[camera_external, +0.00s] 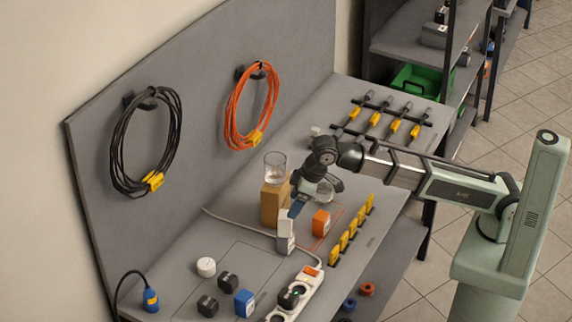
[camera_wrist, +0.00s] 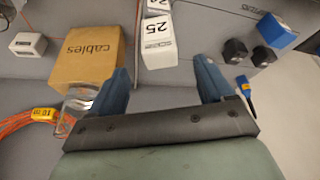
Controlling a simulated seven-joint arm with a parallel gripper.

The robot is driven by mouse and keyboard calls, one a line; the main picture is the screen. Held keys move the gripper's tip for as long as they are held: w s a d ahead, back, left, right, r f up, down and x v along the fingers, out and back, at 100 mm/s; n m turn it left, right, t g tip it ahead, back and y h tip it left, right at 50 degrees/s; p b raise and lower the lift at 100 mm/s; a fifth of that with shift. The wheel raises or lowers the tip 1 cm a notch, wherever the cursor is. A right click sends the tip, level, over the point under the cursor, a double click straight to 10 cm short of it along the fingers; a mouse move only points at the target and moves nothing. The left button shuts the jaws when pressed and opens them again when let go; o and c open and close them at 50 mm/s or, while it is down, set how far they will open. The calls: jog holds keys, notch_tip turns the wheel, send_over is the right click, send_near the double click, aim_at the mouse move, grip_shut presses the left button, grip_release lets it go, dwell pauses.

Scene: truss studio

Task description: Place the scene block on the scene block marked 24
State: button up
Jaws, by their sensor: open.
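The white scene block marked 25 (camera_wrist: 158,40) stands between my gripper's fingers and the second block in the wrist view, clear of both fingers. The scene block marked 24 (camera_wrist: 160,5) is partly cut off by the top edge there. In the external view my gripper (camera_external: 297,203) is just above and beside the upper block, partly covered by my wrist.
A cardboard box (camera_external: 273,204) with a glass (camera_external: 275,168) on it stands close behind the blocks. An orange block (camera_external: 321,222) is to their right. A power strip (camera_external: 298,297) and dark blocks (camera_external: 228,283) lie in front. Cables hang on the back panel (camera_external: 215,90).

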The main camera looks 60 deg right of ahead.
jog(key=shift+v, duration=1.25)
